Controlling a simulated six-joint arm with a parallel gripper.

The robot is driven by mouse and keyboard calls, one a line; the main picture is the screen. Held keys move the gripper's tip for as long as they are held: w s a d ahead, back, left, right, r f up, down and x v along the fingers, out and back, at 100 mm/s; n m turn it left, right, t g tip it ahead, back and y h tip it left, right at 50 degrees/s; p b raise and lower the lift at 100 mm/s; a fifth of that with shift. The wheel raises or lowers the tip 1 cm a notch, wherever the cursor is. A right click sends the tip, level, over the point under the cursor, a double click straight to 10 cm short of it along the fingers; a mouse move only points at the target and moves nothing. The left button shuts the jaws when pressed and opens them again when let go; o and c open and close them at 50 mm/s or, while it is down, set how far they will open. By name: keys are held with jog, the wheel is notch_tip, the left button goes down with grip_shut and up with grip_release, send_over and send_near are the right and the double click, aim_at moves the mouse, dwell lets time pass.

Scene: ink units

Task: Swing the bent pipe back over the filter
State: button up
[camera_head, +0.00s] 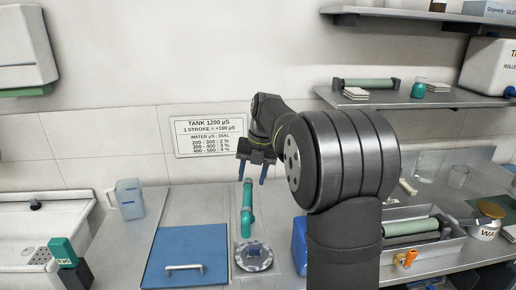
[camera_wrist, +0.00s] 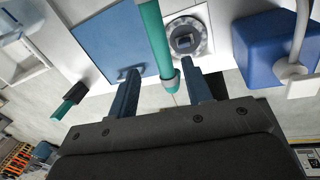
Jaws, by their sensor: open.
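The bent pipe (camera_head: 247,208) is teal and rises at the back of the counter, its end toward the front. The filter (camera_head: 253,256) is a round grey piece in front of the pipe. In the wrist view the filter (camera_wrist: 186,40) lies just right of the pipe, not under its end. My gripper (camera_head: 252,172) is open, with blue fingers pointing down near the pipe's upper back. Whether the fingers touch the pipe I cannot tell.
A blue lid with a handle (camera_head: 186,256) lies left of the filter. A blue container (camera_head: 299,245) stands to the right, close to my arm. A jug (camera_head: 126,199) stands at the left, and a tray with a green roller (camera_head: 410,229) is at the right. A sign (camera_head: 210,135) hangs behind.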

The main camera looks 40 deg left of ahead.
aim_at(247, 205)
notch_tip(247, 205, up, 10)
jog(key=w+d, duration=0.1)
jog(key=shift+d, duration=0.3)
jog(key=shift+w+r, duration=0.1)
jog(key=c, duration=0.6)
jog(key=shift+f+m, duration=0.45)
jog(key=shift+m, duration=0.15)
jog(key=c, duration=0.3)
jog(key=f+m+g+y, duration=0.1)
jog(key=f+m, duration=0.1)
jog(key=m, duration=0.1)
jog(key=s+f+m+g+y, duration=0.1)
jog(key=f+m, duration=0.1)
jog(key=m, duration=0.2)
jog(key=s+f+m+g+y, duration=0.1)
jog(key=f+m, duration=0.1)
jog(key=m, duration=0.2)
jog(key=shift+a, duration=0.2)
grip_shut()
jog(key=shift+s+a+f+m+g+y, duration=0.15)
jog(key=shift+s+a+f+m+y, duration=0.25)
jog(key=shift+f+m, duration=0.9)
jog(key=shift+s+a+f+m+g+y, duration=0.1)
jog(key=shift+s+a+f+m+y, duration=0.4)
jog(key=shift+f, duration=1.45)
jog(key=shift+s+a+f+m+g+y, duration=0.15)
jog(key=shift+s+a+f+m, duration=0.1)
jog(key=shift+f+m, duration=1.1)
